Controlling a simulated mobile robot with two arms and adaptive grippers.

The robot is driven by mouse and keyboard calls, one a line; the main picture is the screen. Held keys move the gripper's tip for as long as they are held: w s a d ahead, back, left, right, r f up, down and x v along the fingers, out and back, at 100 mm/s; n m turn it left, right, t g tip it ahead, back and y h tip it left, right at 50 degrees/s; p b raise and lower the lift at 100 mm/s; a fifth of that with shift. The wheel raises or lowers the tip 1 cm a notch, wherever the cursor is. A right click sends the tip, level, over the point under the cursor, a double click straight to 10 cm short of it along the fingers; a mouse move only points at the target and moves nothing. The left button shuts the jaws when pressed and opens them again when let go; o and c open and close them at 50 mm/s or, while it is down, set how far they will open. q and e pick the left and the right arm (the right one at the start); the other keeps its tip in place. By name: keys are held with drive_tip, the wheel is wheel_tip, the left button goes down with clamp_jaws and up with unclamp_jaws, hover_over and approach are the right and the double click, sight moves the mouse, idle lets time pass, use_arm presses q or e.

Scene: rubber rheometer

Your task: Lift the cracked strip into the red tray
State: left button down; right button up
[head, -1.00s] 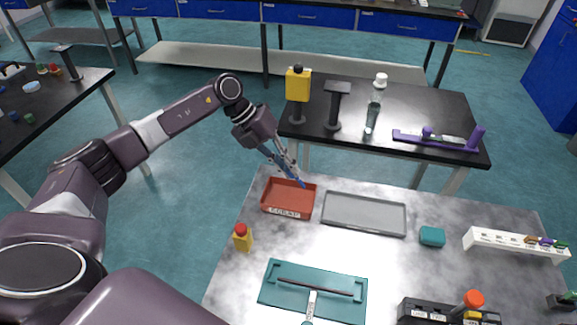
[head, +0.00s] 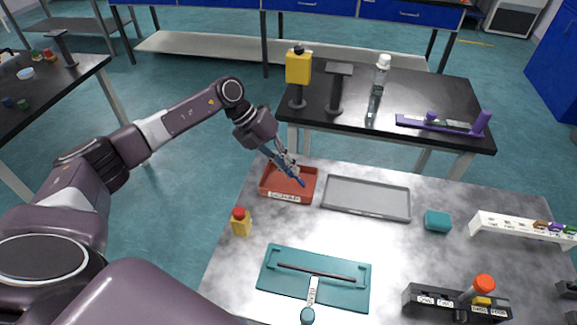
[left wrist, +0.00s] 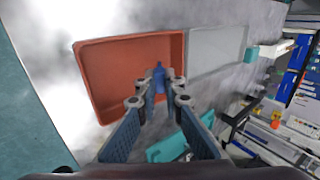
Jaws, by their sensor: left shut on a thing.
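The red tray (head: 270,194) has a white label on its front and stands at the far left of the grey bench. My left gripper (head: 289,166) is over it, pointing down, shut on a small blue strip (head: 301,182). In the left wrist view the blue strip (left wrist: 159,75) sticks out beyond the fingertips (left wrist: 158,94), in front of the red tray's right part (left wrist: 130,38). I cannot make out a crack, or whether the strip touches the tray floor. My right gripper is not in view.
A grey tray (head: 366,212) stands just right of the red one. A yellow bottle (head: 242,226) with a red cap is in front left. A teal board (head: 340,292), a teal block (head: 437,221) and a white rack (head: 515,229) are also on the bench.

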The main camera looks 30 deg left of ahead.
use_arm(q)
drive_tip(key=c, duration=2)
unclamp_jaws()
drive_tip(key=v, duration=1.2)
drive_tip(key=shift+s, duration=0.15)
